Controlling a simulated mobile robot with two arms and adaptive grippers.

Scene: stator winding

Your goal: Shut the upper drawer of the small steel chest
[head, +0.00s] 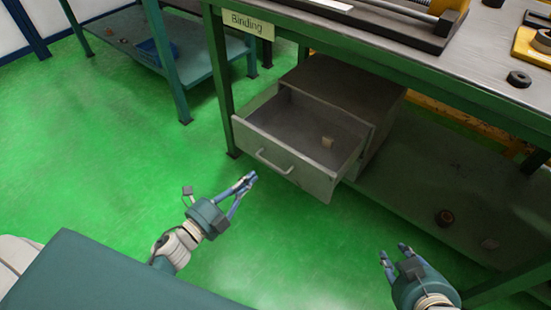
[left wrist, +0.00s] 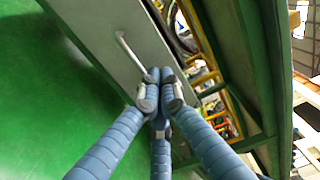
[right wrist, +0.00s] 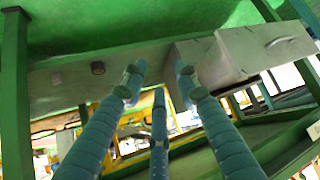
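The small steel chest (head: 345,85) stands under the green workbench. Its upper drawer (head: 300,162) is pulled well out, with a bar handle (head: 272,163) on its front. A small tan block (head: 327,142) lies inside. Any lower drawer is hidden. My left gripper (head: 250,178) is in front of the drawer's left part, fingertips together and empty. In the left wrist view the fingertips (left wrist: 160,88) appear near one end of the handle (left wrist: 130,55); contact cannot be told. My right gripper (head: 393,255) is open and empty, right of the drawer; the drawer also shows in the right wrist view (right wrist: 265,50).
The workbench leg (head: 220,80) stands just left of the drawer, under a "Binding" sign (head: 248,22). The lower shelf (head: 420,190) right of the chest holds a dark ring (head: 445,217). A second table (head: 140,35) stands at the back left. The green floor before the drawer is clear.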

